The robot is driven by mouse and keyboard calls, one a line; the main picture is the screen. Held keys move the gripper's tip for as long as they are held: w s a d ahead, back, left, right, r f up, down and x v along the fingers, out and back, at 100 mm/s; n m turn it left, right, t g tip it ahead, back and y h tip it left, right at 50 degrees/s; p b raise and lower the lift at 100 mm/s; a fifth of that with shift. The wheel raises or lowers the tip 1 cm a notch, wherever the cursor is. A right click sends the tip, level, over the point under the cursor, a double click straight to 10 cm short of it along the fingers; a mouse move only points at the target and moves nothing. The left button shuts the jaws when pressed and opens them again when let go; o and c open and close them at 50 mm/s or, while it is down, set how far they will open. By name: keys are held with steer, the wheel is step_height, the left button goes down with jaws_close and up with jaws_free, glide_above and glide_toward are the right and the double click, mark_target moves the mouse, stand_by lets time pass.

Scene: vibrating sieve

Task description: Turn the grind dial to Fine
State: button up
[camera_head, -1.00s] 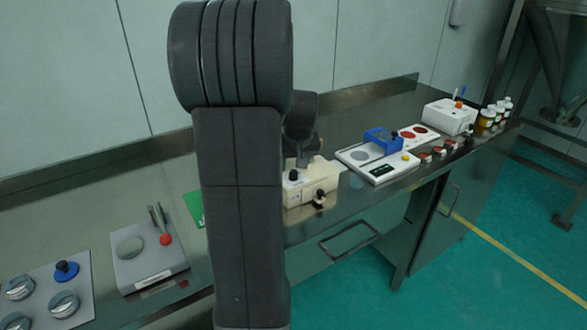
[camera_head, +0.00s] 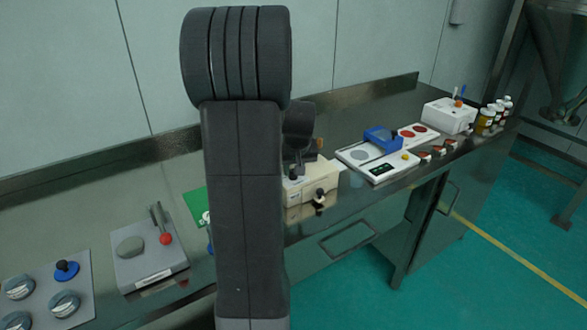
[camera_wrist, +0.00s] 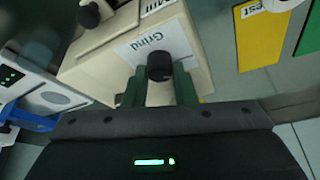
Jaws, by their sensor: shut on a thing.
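The cream grinder box (camera_wrist: 100,75) has a white label reading "Grind" (camera_wrist: 150,42) in the wrist view. Its black grind dial (camera_wrist: 160,66) is on the face near that label. My gripper (camera_wrist: 159,82) is shut on the dial, with one dark green finger on each side. The dial's setting cannot be read. A second black knob (camera_wrist: 88,15) stands higher on the box. In the head view the grinder (camera_head: 308,188) is on the bench just right of my arm, and its front knob (camera_head: 320,194) shows; my fingers cannot be made out there.
A white unit with a blue part (camera_head: 382,138) stands right of the grinder. A white box (camera_head: 447,115) and several bottles are farther right. A green sheet (camera_head: 195,203) is partly hidden by my arm.

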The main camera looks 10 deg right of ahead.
steer(key=m+h+b, duration=0.1)
steer(key=m, duration=0.1)
steer(key=m+h+b, duration=0.1)
steer(key=m+b, duration=0.1)
steer(key=m, duration=0.1)
steer(key=shift+w+a+f+m+g, duration=0.1)
steer(key=shift+a+f+m+g, duration=0.05)
steer(key=shift+m+g, duration=0.15)
steer(key=m+g+h+b, duration=0.1)
steer(key=m, duration=0.2)
steer(key=m+g+b, duration=0.1)
steer(key=m+b, duration=0.1)
steer(key=m, duration=0.1)
steer(key=shift+w+a+h, duration=0.1)
steer(key=shift+h, duration=0.3)
steer(key=m, duration=0.2)
steer(key=m+g, duration=0.1)
steer(key=m, duration=0.1)
steer(key=m+g, duration=0.1)
steer(key=m, duration=0.1)
steer(key=shift+w+r+m+h, duration=0.2)
steer(key=shift+r+m+h, duration=0.05)
steer(key=shift+m+h, duration=0.05)
steer(key=m+g+p, duration=0.1)
steer(key=m+g, duration=0.1)
steer(key=m, duration=0.3)
steer(key=shift+w+m+p, duration=0.1)
steer(key=shift+m+p, duration=0.2)
steer(key=shift+p, duration=0.05)
steer(key=shift+y, duration=0.5)
